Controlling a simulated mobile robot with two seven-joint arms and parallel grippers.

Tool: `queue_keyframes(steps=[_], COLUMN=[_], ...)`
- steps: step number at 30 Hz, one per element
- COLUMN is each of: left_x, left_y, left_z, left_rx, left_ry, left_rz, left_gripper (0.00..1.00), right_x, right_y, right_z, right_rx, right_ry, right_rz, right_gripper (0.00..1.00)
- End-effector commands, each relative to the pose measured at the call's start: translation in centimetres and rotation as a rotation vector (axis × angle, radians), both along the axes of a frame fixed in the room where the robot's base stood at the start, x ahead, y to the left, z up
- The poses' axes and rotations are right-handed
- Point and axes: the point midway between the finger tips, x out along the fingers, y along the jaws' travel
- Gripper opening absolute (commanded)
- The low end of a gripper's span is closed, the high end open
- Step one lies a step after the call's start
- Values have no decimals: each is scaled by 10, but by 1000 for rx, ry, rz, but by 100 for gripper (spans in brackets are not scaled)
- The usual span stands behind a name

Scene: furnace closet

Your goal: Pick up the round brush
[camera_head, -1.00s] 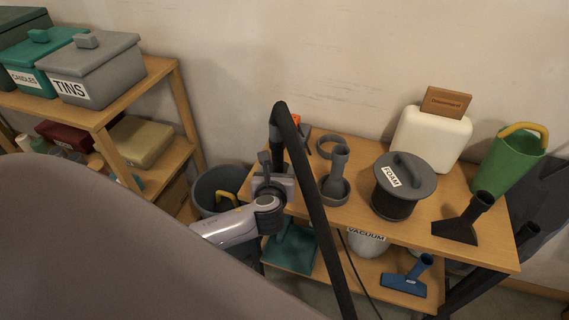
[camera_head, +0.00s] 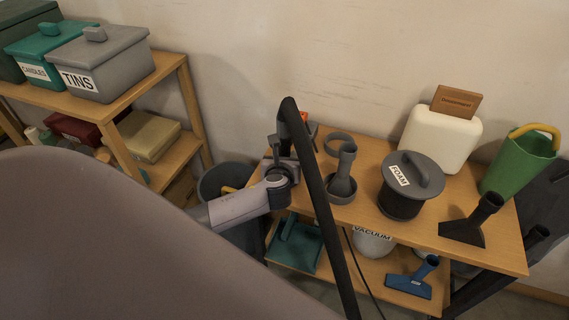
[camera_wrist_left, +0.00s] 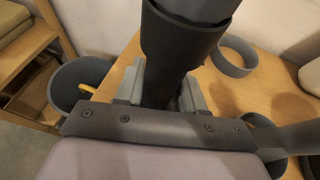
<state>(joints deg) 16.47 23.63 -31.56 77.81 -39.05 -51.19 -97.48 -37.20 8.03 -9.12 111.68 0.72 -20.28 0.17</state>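The grey attachment with a round base and upright neck (camera_head: 342,182), which looks like the round brush, stands on the wooden table (camera_head: 462,252). My left gripper (camera_head: 279,160) is left of it and apart from it, above the table's left edge. In the left wrist view my left gripper's pale fingers (camera_wrist_left: 160,88) sit on both sides of a dark tube end with a wide cuff (camera_wrist_left: 183,38), and seem shut on it. This looks like the end of the black hose (camera_head: 322,205), which arches up and crosses in front of the table. My right gripper is not in view.
A grey ring (camera_head: 338,143) lies behind the attachment. The FOAM filter (camera_head: 402,201), a dark flat nozzle (camera_head: 473,228), a cream toaster-like box (camera_head: 440,137) and a green bucket (camera_head: 512,167) crowd the right. A dark bin (camera_head: 213,184) stands left of the table. The lower shelf holds a blue nozzle (camera_head: 412,283).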

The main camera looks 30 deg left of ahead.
Motion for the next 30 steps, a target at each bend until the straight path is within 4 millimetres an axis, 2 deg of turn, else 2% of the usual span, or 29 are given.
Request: queue_keyframes(steps=[1, 3, 11, 17, 23, 30], left_x=[0, 0, 0, 1, 1, 1], left_y=[0, 0, 0, 0, 0, 0], left_z=[0, 0, 1, 14, 50, 119], left_rx=[0, 0, 0, -1, -1, 1], left_ry=[0, 0, -2, -5, -8, -11], left_rz=[0, 0, -1, 1, 0, -2], left_gripper=[21, 0, 0, 0, 0, 0], right_x=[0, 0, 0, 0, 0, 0], right_y=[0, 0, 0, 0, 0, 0], right_z=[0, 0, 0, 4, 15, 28], right_rx=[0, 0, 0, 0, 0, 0], right_ry=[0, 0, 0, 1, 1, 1], right_rz=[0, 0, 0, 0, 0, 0], right_gripper=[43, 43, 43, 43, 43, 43])
